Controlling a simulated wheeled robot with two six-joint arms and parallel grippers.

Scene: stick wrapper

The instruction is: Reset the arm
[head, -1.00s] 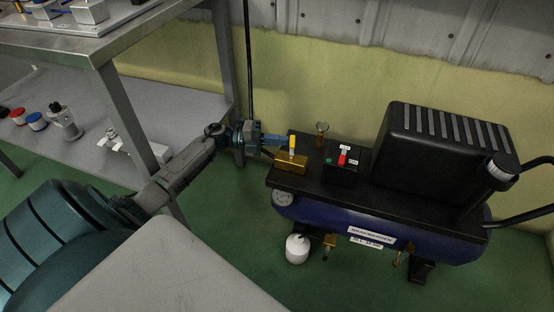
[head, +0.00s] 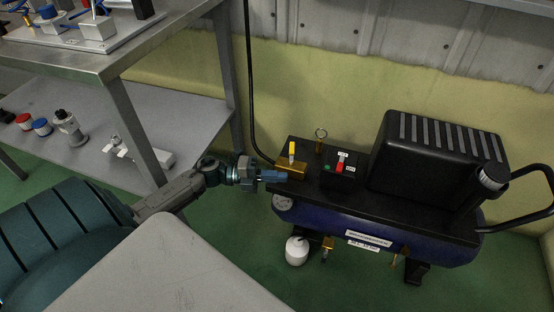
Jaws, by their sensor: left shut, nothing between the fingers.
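My left gripper (head: 276,176) has blue fingers that are shut with nothing between them. It reaches in from the left on my left arm, near the left edge of the compressor's black top. In the picture it overlaps the lower left of a brass valve block (head: 291,171); I cannot tell whether they touch. A yellow lever (head: 292,149) stands upright on that block. The compressor (head: 440,215) has a blue tank and a black housing. A red switch (head: 340,164) sits on its black box. My right gripper is not in view.
A metal table (head: 150,48) with a lower shelf (head: 190,120) stands at the left; its leg (head: 138,130) is close to my left arm. A black hose (head: 249,85) runs down to the valve. A white filter bowl (head: 297,250) hangs below the tank. Green floor lies open in front.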

